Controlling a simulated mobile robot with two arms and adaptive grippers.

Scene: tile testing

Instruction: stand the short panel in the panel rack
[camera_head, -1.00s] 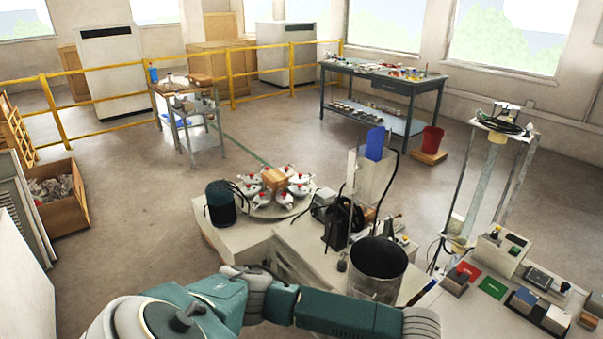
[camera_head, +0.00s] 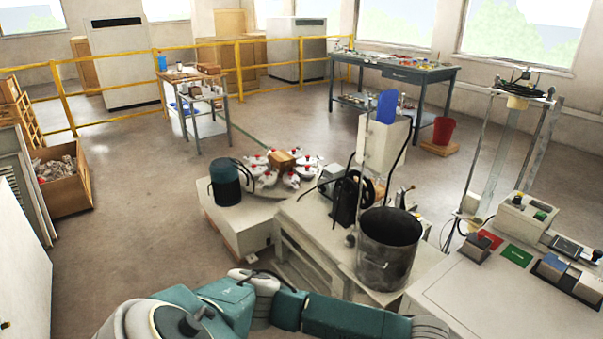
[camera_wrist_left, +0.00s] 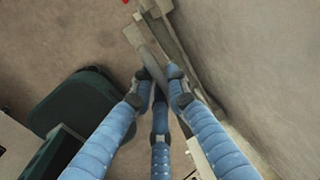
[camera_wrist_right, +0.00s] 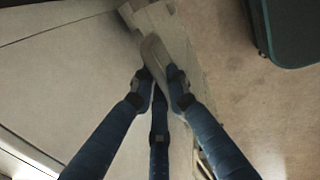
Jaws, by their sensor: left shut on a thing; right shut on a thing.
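My left gripper (camera_wrist_left: 157,82) shows in the left wrist view with its blue fingers closed on a thin grey-beige edge. A broad pale surface (camera_wrist_left: 245,60), which looks like the short panel, spreads to the right of it. My right gripper (camera_wrist_right: 160,80) in the right wrist view is closed on a similar thin edge, with a broad pale surface (camera_wrist_right: 70,90) to its left. The panel's full outline is not shown. In the head view only a teal and grey arm of mine shows at the bottom; both grippers are out of that frame. I cannot identify the panel rack with certainty.
A slatted wooden frame (camera_head: 18,115) and a box of scrap (camera_head: 62,180) stand at the left. A white board (camera_head: 20,255) is at the near left edge. A bench with a dark metal bucket (camera_head: 388,250) stands ahead right. Floor (camera_head: 130,215) between is clear.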

